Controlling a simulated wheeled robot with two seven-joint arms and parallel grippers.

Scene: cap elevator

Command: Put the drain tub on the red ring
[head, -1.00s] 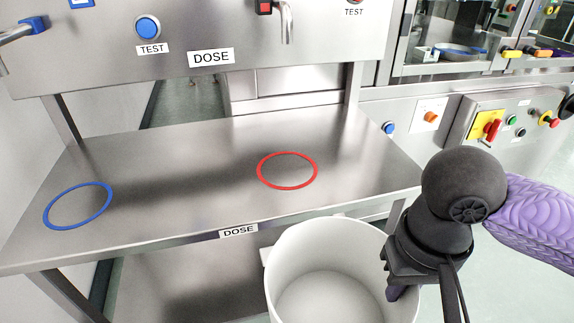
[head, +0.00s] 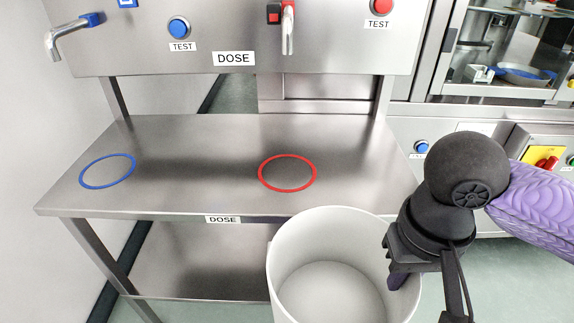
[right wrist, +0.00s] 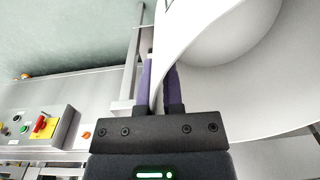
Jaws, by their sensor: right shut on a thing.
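The drain tub is a large white, open, empty-looking tub (head: 300,240) at the bottom centre of the head view, in front of the table's front edge. My right gripper (head: 395,275) is shut on the tub's right wall. In the right wrist view the tub's wall (right wrist: 185,45) passes between the two purple fingers (right wrist: 158,90). The red ring (head: 261,183) lies flat on the steel table, beyond the tub and slightly left of its middle, with nothing on it. The tub's underside is out of view. My left gripper is not in view.
The steel table (head: 200,160) also carries a blue ring (head: 84,180) at left; its top is otherwise clear. A tap (head: 288,35) hangs above the red ring from a panel with buttons. A lower shelf (head: 200,260) lies under the table. Machine cabinets stand at right.

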